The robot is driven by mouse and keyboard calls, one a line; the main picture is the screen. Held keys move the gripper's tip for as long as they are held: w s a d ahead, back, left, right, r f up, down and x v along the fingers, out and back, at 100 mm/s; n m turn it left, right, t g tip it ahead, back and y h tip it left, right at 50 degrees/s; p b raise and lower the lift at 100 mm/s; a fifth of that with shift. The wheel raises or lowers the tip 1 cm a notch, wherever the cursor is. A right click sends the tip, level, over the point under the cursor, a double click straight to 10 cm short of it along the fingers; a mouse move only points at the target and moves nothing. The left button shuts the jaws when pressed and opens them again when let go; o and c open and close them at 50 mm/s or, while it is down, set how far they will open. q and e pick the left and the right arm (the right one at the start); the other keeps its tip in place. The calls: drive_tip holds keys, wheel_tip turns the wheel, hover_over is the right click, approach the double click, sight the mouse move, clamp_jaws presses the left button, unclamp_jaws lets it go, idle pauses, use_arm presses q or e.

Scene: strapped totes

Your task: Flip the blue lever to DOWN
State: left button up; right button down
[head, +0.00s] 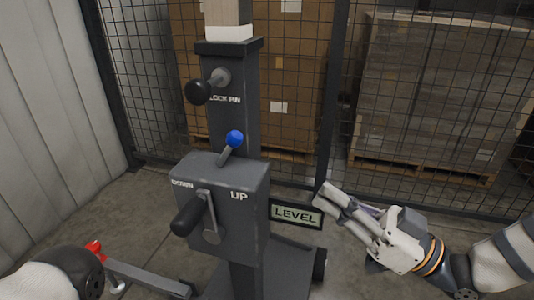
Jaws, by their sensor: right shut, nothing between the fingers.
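The blue-knobbed lever (235,138) rises from the top of a dark grey control box (225,211) on a post. It leans to the right, toward the UP label; the DOWN label is at the box's left edge. My right gripper (322,192) is shut and empty, to the right of the box, beside the LEVEL sign (296,214), clear of the lever. On the left only part of my arm shows at the lower left; my left gripper is out of view.
A black-handled crank (188,214) sticks out from the box front. A black lock-pin knob (199,92) projects from the post above. A wire mesh fence (343,110) stands behind, with strapped pallet loads (418,90) beyond. A red-tipped bar (94,247) lies low left.

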sight(241, 143)
drive_tip(key=shift+s+a+r, duration=0.15)
drive_tip(key=p+x, duration=0.1)
drive_tip(key=x, duration=1.3)
